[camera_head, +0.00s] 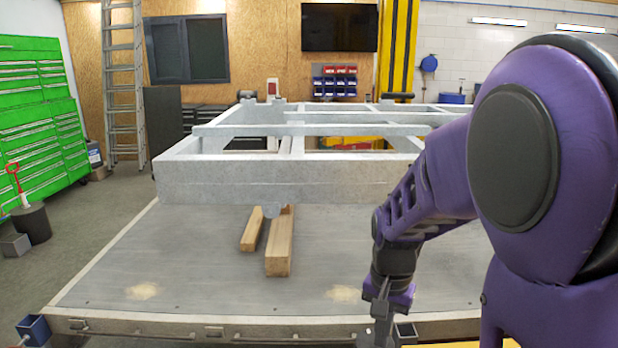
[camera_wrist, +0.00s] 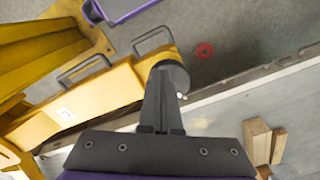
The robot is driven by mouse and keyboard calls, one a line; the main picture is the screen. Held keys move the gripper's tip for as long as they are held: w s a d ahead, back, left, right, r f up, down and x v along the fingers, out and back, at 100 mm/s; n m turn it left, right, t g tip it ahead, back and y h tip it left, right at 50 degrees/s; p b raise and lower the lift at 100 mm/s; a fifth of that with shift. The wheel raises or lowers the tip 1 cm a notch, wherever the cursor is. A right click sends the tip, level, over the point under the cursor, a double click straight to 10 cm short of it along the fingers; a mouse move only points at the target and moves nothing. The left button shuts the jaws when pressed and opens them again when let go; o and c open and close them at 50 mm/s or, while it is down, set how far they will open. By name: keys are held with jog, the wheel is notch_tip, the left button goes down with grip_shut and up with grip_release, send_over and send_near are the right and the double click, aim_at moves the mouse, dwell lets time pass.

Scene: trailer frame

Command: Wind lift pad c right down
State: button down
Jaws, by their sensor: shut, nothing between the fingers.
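No part that I can see carries a mark for lift pad c, so I cannot tell which one it is. My gripper (camera_head: 379,328) points down at the front edge of the grey deck, right of the middle. In the wrist view my gripper (camera_wrist: 168,80) is shut and empty, close to the deck's edge rail. A red ring-shaped thing (camera_wrist: 204,50) lies beyond that rail, over the grey floor.
The wooden blocks (camera_head: 279,253) stand on the deck (camera_head: 180,255) and also show in the wrist view (camera_wrist: 262,142). A yellow body with black handles (camera_wrist: 100,88) is beside my gripper. A red-handled tool (camera_head: 15,183) stands at the far left, by green cabinets (camera_head: 40,105).

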aim_at(358, 347)
notch_tip(358, 347, down, 7)
jog(key=b, duration=0.3)
jog(key=shift+b, duration=0.3)
jog(key=shift+w, duration=0.15)
dwell(0.9)
jog(key=shift+w+a+p, duration=0.15)
jog(key=shift+a+p, duration=0.15)
jog(key=shift+a, duration=0.05)
jog(key=shift+w+a+p, duration=0.4)
jog(key=shift+a, duration=0.3)
jog(key=shift+w+a+p, duration=0.35)
jog(key=shift+w+a, duration=0.05)
jog(key=shift+a, duration=0.25)
jog(key=shift+w+a, duration=0.1)
jog(key=shift+w, duration=0.1)
jog(key=shift+s+a+r, duration=0.1)
jog(key=shift+a, duration=0.05)
